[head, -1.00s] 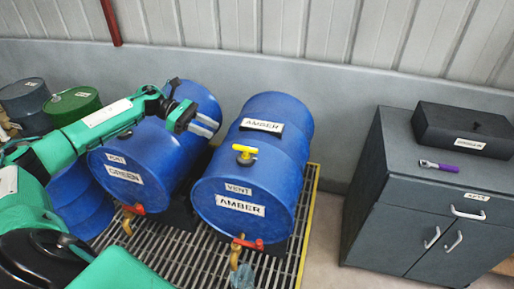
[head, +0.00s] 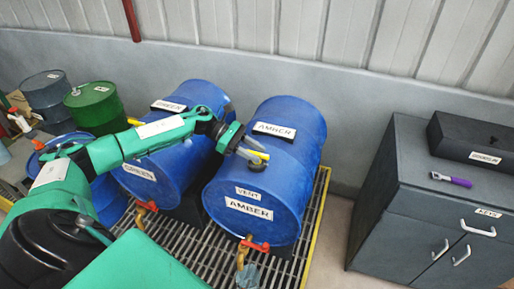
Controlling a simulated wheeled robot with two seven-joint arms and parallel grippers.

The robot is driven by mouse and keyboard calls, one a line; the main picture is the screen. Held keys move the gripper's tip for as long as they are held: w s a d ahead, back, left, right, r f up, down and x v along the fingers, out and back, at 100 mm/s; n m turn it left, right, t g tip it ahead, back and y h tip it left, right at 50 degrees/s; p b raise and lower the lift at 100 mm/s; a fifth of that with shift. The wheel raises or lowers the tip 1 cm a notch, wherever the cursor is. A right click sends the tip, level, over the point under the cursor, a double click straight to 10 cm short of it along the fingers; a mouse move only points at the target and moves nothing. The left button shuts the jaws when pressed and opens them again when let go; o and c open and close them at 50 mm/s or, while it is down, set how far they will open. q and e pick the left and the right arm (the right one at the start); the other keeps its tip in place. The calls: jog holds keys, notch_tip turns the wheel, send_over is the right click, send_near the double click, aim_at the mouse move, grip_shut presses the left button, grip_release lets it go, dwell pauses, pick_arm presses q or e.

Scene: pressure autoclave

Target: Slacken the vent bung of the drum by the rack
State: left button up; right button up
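The blue drum labelled AMBER (head: 285,180) lies on its side on a slatted grating, with a VENT label on its front end. A yellow T-shaped bung handle (head: 233,153) sits on its upper left side, partly hidden by my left gripper (head: 260,153). The grey fingertips are at the handle; I cannot tell whether they are closed on it. A second blue drum, labelled GREEN (head: 168,170), lies to the left, partly behind my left arm. My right gripper is not in view.
The slatted grating (head: 180,238) has a yellow edge on the right. A grey cabinet (head: 400,205) stands at right with a purple-handled tool (head: 455,181) and a black case (head: 470,140) on top. Upright drums, one green (head: 96,108), stand at left.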

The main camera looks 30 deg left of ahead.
pick_arm(q)
jog(key=shift+w+d+f, duration=0.1)
jog(key=shift+d+f, duration=0.1)
jog(key=shift+d, duration=0.3)
grip_shut()
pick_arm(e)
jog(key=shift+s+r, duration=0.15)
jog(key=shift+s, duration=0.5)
